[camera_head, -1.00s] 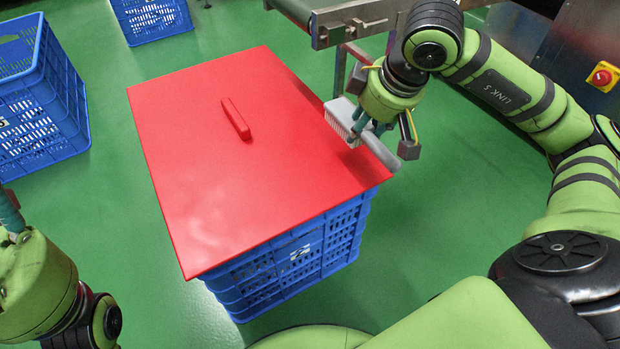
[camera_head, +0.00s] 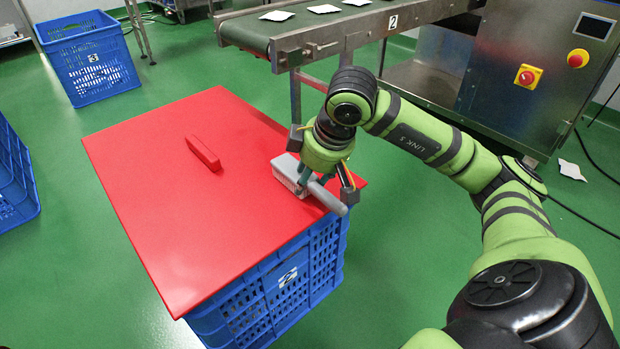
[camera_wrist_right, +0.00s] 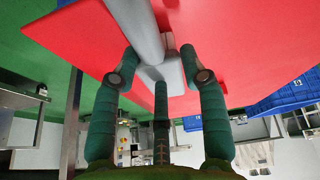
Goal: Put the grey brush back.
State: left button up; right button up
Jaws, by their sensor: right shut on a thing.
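The grey brush (camera_head: 331,198) is in my right gripper (camera_head: 305,182), just above the right edge of the red lid (camera_head: 150,190). Its pale bristle head points to the left and its handle to the lower right. In the right wrist view the brush (camera_wrist_right: 142,30) lies between the green fingers of my right gripper (camera_wrist_right: 163,75), with the red lid behind it. I cannot tell whether the brush touches the lid. My left gripper is out of view.
The red lid, with a red handle (camera_head: 203,153), covers a blue crate (camera_head: 262,306). Another blue crate (camera_head: 88,62) stands at the back left, and one (camera_head: 12,180) at the left edge. A conveyor (camera_head: 300,25) carries white packets behind.

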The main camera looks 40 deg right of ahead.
jog(key=o, duration=0.9)
jog(key=shift+f, duration=0.15)
jog(key=o, duration=0.4)
jog(key=shift+o, duration=0.2)
